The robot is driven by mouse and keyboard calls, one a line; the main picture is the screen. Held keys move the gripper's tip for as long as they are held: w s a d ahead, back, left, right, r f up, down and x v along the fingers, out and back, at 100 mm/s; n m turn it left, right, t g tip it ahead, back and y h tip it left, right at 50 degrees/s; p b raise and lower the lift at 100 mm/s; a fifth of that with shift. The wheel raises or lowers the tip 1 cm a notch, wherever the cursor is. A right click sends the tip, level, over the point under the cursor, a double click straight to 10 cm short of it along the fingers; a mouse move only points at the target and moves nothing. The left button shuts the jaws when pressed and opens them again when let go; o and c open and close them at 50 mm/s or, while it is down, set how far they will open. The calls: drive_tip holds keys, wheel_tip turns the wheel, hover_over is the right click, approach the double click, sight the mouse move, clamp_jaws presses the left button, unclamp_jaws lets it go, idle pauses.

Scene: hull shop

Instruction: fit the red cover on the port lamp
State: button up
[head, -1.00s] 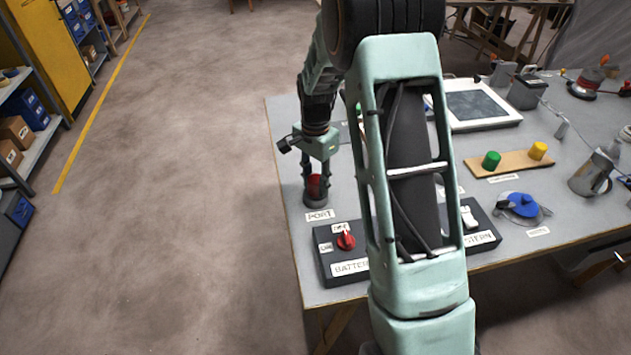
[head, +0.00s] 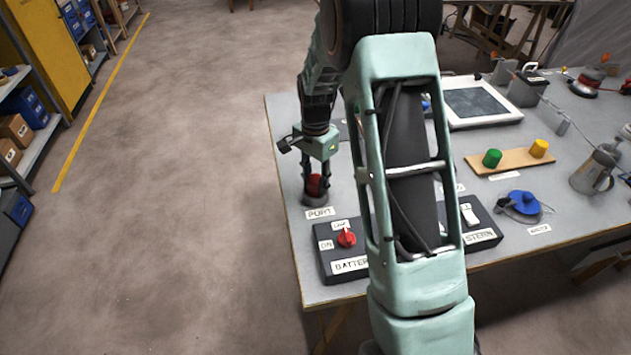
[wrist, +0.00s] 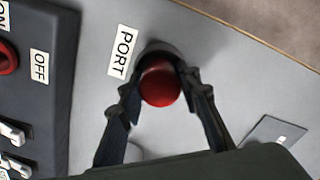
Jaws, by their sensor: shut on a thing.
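The red cover (head: 315,184) is between the fingers of my gripper (head: 316,188), which is shut on it. In the wrist view the red cover (wrist: 160,84) shows as a red dome with a finger of my gripper (wrist: 162,82) on each side. The port lamp's dark round base (head: 315,200) stands on the table behind the PORT label (head: 320,213). The cover is at the top of this base, upright as far as I can see. The base (wrist: 158,50) also shows behind the cover in the wrist view. Whether the cover is fully seated is hidden.
A dark switch panel (head: 328,266) with a red knob (head: 346,238) lies in front of the lamp. A board (head: 515,161) with green (head: 492,158) and yellow (head: 539,148) covers is to the right. A blue-topped item (head: 522,203) stands nearby. My arm hides the table's middle.

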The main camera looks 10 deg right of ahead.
drive_tip(key=o, duration=1.4)
drive_tip(key=shift+r+p, duration=2.65)
drive_tip(key=shift+r, duration=1.35)
